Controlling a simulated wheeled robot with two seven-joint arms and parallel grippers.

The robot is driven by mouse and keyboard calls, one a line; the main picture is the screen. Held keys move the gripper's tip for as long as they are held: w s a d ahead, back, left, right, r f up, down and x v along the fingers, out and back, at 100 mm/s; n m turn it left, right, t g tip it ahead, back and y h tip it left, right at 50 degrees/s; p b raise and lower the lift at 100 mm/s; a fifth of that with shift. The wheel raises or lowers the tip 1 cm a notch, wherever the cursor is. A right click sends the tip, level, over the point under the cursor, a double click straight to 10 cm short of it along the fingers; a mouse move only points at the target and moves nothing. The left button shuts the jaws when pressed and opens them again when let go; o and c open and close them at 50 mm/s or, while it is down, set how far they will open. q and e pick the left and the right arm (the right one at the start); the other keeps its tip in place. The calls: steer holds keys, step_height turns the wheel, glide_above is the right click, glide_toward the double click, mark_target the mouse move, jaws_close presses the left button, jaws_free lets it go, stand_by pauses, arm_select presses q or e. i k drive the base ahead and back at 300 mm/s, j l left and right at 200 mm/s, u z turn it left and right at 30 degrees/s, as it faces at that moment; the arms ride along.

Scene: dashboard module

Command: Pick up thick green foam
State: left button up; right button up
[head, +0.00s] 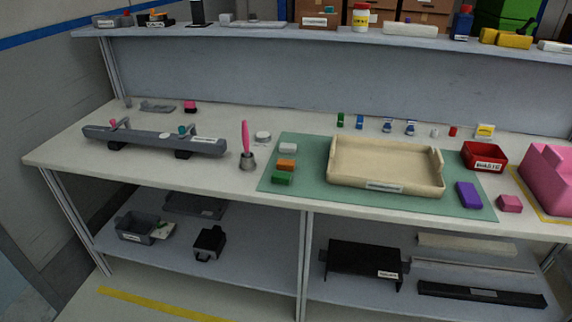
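A green foam block (282,178) lies near the left front corner of the green mat (312,198). It is the front piece of a short column, with an orange block (286,165) behind it and a whitish block (288,148) behind that. A much smaller dark green item (340,119) stands at the back of the table. Neither of my grippers shows in the head view.
A beige tray (386,187) sits on the mat to the right of the blocks. A grey holder with a pink tool (245,135) stands to their left. A long grey dashboard part (152,141) lies further left. The table front between is clear.

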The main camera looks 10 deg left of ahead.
mark_target(277, 177)
steer(key=i+j+z, duration=0.25)
steer(key=j, duration=0.35)
steer(key=i+j+z, duration=0.15)
steer(key=i+j, duration=0.15)
steer(key=i+j+z, duration=0.15)
steer(key=j, duration=0.25)
